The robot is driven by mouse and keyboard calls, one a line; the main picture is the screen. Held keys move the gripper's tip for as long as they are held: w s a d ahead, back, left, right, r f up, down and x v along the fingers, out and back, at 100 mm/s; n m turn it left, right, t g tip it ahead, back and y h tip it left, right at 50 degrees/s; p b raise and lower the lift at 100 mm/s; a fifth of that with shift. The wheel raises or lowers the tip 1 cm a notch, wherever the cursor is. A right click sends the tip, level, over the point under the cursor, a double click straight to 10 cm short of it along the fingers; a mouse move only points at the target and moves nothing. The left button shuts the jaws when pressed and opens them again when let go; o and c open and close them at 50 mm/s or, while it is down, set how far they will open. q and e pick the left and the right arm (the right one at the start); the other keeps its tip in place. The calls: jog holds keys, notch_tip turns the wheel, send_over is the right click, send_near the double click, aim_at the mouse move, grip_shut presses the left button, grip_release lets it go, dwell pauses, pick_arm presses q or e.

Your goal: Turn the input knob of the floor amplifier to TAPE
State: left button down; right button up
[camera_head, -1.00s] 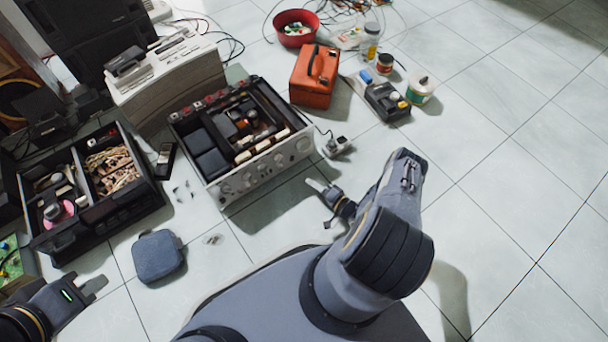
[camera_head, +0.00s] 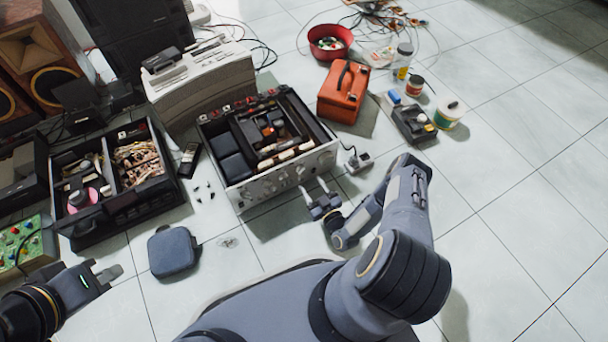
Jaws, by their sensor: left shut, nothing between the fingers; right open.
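The floor amplifier (camera_head: 287,178) sits on the tiles with its top off and its silver front panel facing me. Several knobs show along the panel, but they are small, and I cannot read the labels or tell which is the input knob. My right gripper (camera_head: 313,187) is open and empty just in front of the panel's right half, fingers pointing towards it. Whether a fingertip touches the panel or a knob, I cannot tell. My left gripper (camera_head: 114,272) is shut and empty at the lower left, far from the amplifier.
A grey pouch (camera_head: 173,252) lies between my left gripper and the amplifier. An open black case (camera_head: 128,207) of parts stands at the left. An orange box (camera_head: 342,93) and a power plug (camera_head: 358,161) are right of the amplifier. The floor at the right is clear.

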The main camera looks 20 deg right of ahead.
aim_at(302, 172)
jog(key=w+b, duration=0.1)
jog(key=w, duration=0.4)
jog(key=shift+w+a+f+b, duration=0.1)
jog(key=shift+a+b, duration=0.1)
jog(key=shift+b, duration=0.2)
jog(key=shift+w, duration=0.5)
jog(key=shift+c, duration=0.2)
jog(key=c, duration=0.9)
